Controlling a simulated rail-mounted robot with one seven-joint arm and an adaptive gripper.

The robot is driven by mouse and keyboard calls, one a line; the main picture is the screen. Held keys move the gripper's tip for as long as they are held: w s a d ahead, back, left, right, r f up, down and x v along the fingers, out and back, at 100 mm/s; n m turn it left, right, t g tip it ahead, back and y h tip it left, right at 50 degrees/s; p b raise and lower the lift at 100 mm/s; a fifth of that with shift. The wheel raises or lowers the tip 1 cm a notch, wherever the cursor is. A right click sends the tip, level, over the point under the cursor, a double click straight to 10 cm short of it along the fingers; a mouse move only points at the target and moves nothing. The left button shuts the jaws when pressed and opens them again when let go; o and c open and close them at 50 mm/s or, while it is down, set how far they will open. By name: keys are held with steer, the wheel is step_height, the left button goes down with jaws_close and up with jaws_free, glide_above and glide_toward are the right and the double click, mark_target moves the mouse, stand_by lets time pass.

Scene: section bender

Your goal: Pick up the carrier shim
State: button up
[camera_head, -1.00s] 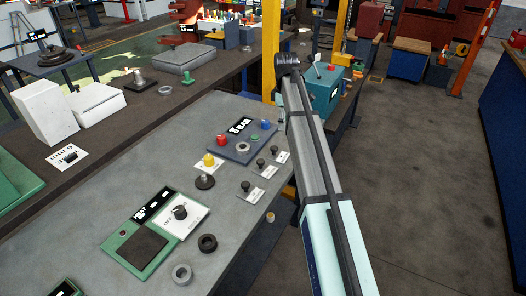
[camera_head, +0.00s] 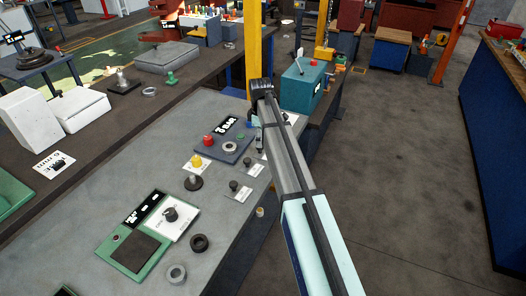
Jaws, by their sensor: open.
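I cannot tell for certain which part is the carrier shim. Ring-shaped parts on the grey bench (camera_head: 92,215) are a light grey ring (camera_head: 176,274) and a black ring (camera_head: 199,243) near the front edge. Another pale ring (camera_head: 230,147) lies on the dark blue plate with a label. My arm reaches in from the lower right, its far joint above the bench's right end. What seems to be my gripper (camera_head: 260,143) shows in small part beside the arm, near the blue plate. It is open; its fingertips are not clear, and I see nothing held.
Small black knobs on white cards stand near my arm. A teal box (camera_head: 303,85) and a yellow post (camera_head: 254,50) are behind. The floor at right is clear.

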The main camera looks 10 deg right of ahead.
steer(key=shift+f+p, duration=1.2)
steer(key=shift+f, duration=1.55)
jaws_close()
